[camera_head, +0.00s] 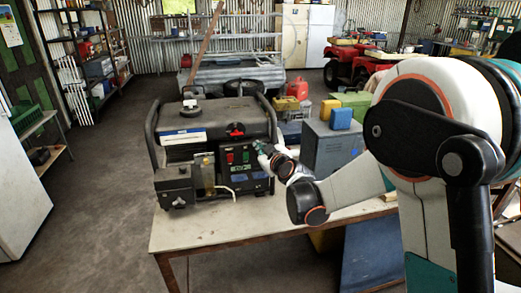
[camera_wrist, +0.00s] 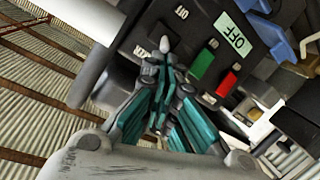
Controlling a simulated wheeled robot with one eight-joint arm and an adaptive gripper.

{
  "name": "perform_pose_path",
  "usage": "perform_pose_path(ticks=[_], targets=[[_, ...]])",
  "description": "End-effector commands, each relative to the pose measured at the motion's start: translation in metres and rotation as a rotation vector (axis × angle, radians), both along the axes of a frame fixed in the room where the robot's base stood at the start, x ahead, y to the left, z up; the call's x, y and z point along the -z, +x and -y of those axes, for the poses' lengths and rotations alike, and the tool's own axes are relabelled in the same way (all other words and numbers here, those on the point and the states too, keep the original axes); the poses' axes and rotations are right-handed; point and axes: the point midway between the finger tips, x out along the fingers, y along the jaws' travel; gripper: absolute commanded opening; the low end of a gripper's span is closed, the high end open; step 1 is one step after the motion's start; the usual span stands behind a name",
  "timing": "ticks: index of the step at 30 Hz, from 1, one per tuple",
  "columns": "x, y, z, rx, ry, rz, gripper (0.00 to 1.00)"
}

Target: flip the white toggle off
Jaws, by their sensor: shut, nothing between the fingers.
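The generator (camera_head: 213,117) stands on the table with its front panel facing me. In the wrist view its dark panel (camera_wrist: 190,38) fills the upper middle. A small white piece (camera_wrist: 164,46), which looks like the white toggle, shows right at the fingertips. I cannot tell whether they touch. My gripper (camera_wrist: 163,62) has teal fingers drawn together, shut and empty, at the panel. In the head view my gripper (camera_head: 262,152) is at the panel's right side, and the toggle cannot be made out.
A green switch (camera_wrist: 203,64) and a red switch (camera_wrist: 227,83) sit close right of the fingertips. Blue parts (camera_wrist: 275,38) show farther right. A grey box (camera_head: 331,147) stands right of the generator, close behind my arm. The table's front left (camera_head: 190,233) is clear.

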Motion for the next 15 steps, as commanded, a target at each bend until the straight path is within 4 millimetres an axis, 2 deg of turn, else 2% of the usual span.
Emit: perform_pose_path(ticks=[15], targets=[[0.0067,-0.0047,0.0015,0.000,0.000,0.000,0.00]])
